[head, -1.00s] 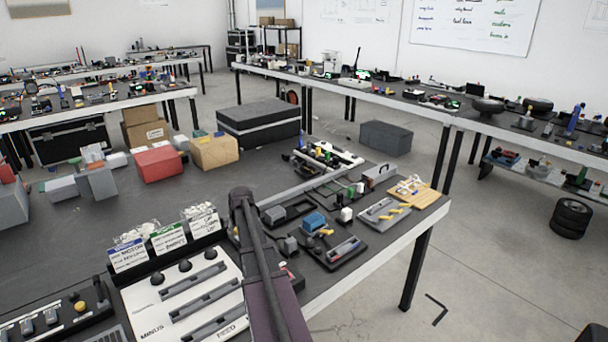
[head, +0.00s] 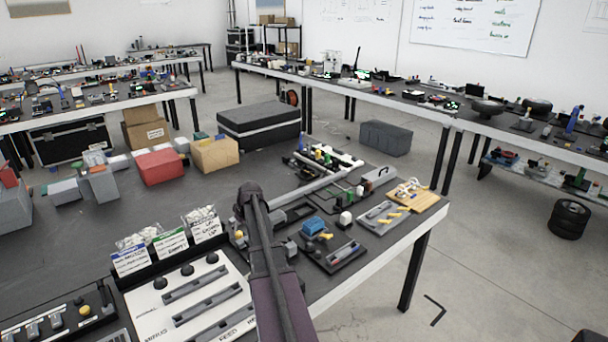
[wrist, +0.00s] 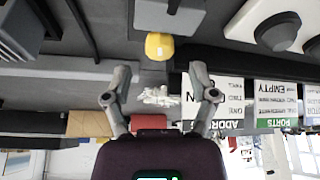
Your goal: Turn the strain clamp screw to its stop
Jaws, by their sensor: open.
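A yellow rounded knob (wrist: 160,46) on a grey block (wrist: 168,16) shows in the upside-down wrist view; it may be the strain clamp screw, but I cannot be certain. My gripper (wrist: 160,82) is open and empty, its two fingers spread on either side of the picture's centre. The knob appears beyond the fingertips, roughly between them and apart from both. In the head view a small yellow piece (head: 239,235) shows just left of my arm. My fingers are hidden there behind my arm, and the screw's turn position cannot be made out.
A white panel (head: 160,300) with black knobs and grey slots lies left of my arm. Labelled bins (head: 170,243) with bags stand behind it. A tray with a blue block (head: 313,225) and a yellow board (head: 415,195) lie to the right, near the bench edge.

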